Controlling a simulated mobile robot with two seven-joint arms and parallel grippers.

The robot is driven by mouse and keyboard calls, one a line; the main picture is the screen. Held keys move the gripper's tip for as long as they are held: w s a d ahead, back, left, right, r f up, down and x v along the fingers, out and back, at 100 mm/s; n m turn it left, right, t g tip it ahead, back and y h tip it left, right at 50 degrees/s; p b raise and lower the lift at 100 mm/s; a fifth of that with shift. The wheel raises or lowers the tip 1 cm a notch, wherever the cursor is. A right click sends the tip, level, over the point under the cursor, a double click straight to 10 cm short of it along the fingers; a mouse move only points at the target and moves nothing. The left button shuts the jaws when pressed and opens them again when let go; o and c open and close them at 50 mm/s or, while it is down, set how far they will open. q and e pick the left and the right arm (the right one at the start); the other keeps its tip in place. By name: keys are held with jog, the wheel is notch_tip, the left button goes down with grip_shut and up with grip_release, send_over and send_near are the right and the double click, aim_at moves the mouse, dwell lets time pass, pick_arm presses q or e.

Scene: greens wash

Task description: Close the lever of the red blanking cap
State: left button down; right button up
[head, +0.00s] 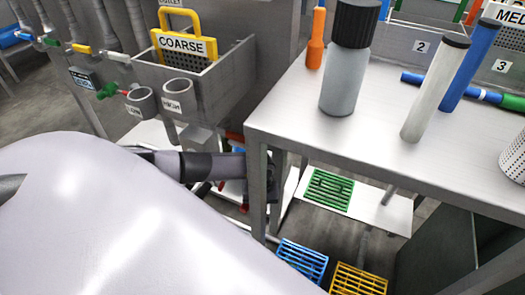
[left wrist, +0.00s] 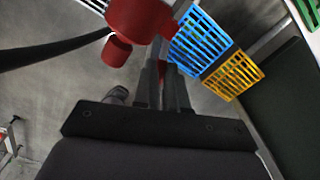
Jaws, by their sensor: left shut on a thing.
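The red blanking cap (left wrist: 138,20) is at the top of the left wrist view, with a smaller round red part below its left side. My left gripper (left wrist: 162,72) points toward it, its two dark fingers close together. A small piece of red, apparently the cap's lever (left wrist: 163,70), shows between the fingertips, and the gripper is shut on it. The fingers hide most of this piece, so its angle is unclear. In the head view my left arm covers this area and only small red bits show around it. My right gripper is not in view.
A blue grate (left wrist: 203,42) and a yellow grate (left wrist: 233,76) lie right of the fingers. A dark hose or bar (left wrist: 50,50) crosses at left. In the head view a steel table (head: 290,115) with bottles and tubes stands right of my arm, and a steel sink (head: 225,85) behind it.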

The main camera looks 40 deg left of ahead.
pick_arm(q)
jog(key=shift+s, duration=0.1)
dwell(0.4)
jog(key=c, duration=1.2)
grip_release()
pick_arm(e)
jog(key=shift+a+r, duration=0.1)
pick_arm(q)
jog(key=shift+o, duration=0.2)
jog(key=shift+a+r, duration=0.1)
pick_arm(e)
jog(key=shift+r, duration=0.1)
